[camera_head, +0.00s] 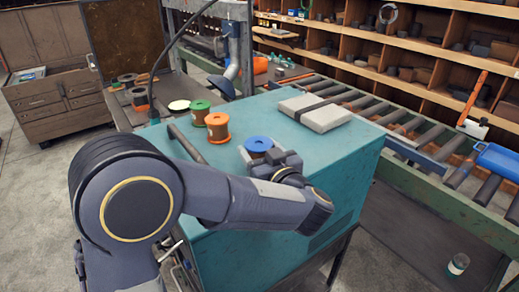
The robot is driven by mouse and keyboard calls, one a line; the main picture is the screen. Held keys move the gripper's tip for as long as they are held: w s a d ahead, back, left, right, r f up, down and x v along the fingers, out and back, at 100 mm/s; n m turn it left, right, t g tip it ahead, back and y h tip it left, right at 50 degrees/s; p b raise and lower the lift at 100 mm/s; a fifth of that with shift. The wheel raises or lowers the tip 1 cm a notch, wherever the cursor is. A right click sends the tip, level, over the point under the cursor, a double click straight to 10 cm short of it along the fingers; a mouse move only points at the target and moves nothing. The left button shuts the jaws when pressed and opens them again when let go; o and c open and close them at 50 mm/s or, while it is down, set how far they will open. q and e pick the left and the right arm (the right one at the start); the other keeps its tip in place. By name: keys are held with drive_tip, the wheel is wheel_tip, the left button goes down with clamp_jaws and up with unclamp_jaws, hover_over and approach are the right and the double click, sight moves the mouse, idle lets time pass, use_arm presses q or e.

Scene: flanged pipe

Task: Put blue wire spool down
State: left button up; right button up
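The blue wire spool (258,145) is over the teal cabinet top (330,150), near its middle. Its blue upper flange faces up and looks about level. My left gripper (268,157) reaches in from the front, with its fingers closed around the spool's sides. The gripper hides the spool's lower part, so I cannot tell whether it touches the cabinet top. My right gripper is not in view.
An orange spool (217,125) and a green spool (199,110) stand left of the blue one. A dark bar (187,143) lies by the left edge. A grey flat box (314,112) lies at the back right. A roller conveyor (400,120) runs behind.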

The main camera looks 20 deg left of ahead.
use_arm(q)
drive_tip(key=shift+o, duration=0.9)
drive_tip(key=shift+r, duration=0.25)
drive_tip(key=b+v, duration=0.2)
drive_tip(key=v, duration=1)
drive_tip(key=shift+s, duration=0.1)
